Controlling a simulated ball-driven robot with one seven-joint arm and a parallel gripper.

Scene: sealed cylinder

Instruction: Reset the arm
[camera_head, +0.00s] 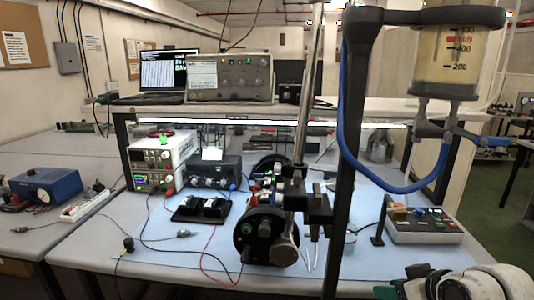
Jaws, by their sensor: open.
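A part of my own arm, white and rounded with dark joints, shows at the bottom right corner, in front of the bench. The part is cut off by the lower frame edge, and I cannot make out any gripper fingers. A clear cylinder (455,52) with a dark top ring and a printed scale hangs at the upper right beside a black post (354,150). A blue tube (395,187) loops down from it. The cylinder stands well above and apart from the visible arm part.
A blue-topped bench (205,260) carries a black round device (265,235), a power supply (160,160) and a control box (425,219) with buttons. An oscilloscope (230,78) and a laptop (168,72) stand on the shelf. Loose cables cross the bench's left half.

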